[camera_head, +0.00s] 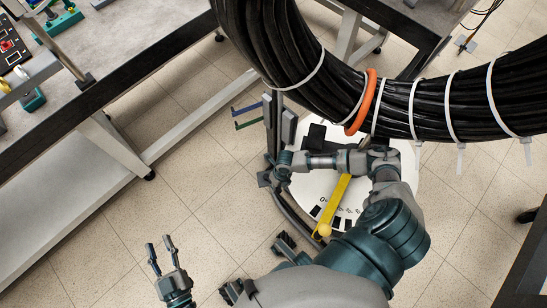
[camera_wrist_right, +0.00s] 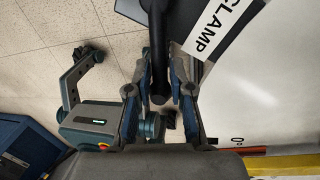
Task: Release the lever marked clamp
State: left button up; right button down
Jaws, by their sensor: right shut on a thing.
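The black clamp lever (camera_wrist_right: 158,70) stands between the fingers of my right gripper (camera_wrist_right: 160,88) in the right wrist view. The gripper is shut on it. A white label reading CLAMP (camera_wrist_right: 212,30) is beside the lever, at the upper right. In the head view my right gripper (camera_head: 268,177) is at the left edge of the white round plate (camera_head: 300,190), partly hidden by my arm. The lever cannot be made out clearly there. My left gripper (camera_head: 161,256) is open and empty, above the floor at the lower left.
A thick black cable coil (camera_head: 435,105) with white ties and an orange ring (camera_head: 364,100) hangs over the plate. A yellow bar (camera_head: 332,205) lies across the plate. A workbench (camera_head: 125,45) with devices stands at upper left. Floor is clear around my left gripper.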

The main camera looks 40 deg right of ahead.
jog(key=shift+s+f+n, duration=0.25)
jog(key=shift+s+n, duration=0.25)
jog(key=shift+d+g+b, duration=0.1)
jog(key=shift+g+b, duration=0.2)
pick_arm(q)
jog(key=shift+d+r+t, duration=0.3)
jog(key=shift+r+t, duration=0.1)
jog(key=shift+r, duration=0.1)
jog(key=shift+d+r+t, duration=0.25)
jog(key=shift+r+t, duration=0.15)
jog(key=shift+r, duration=0.05)
pick_arm(e)
jog(key=shift+d+n, duration=0.3)
jog(key=shift+d, duration=0.25)
pick_arm(q)
jog(key=shift+a, duration=0.2)
pick_arm(e)
jog(key=shift+a, duration=0.1)
jog(key=c, duration=1.2)
grip_release()
jog(key=shift+o, duration=1)
jog(key=shift+r, duration=0.1)
pick_arm(q)
jog(key=shift+s, duration=0.15)
pick_arm(e)
jog(key=shift+w, duration=0.15)
pick_arm(q)
jog(key=shift+d+r, duration=0.1)
pick_arm(e)
jog(key=shift+w, duration=0.1)
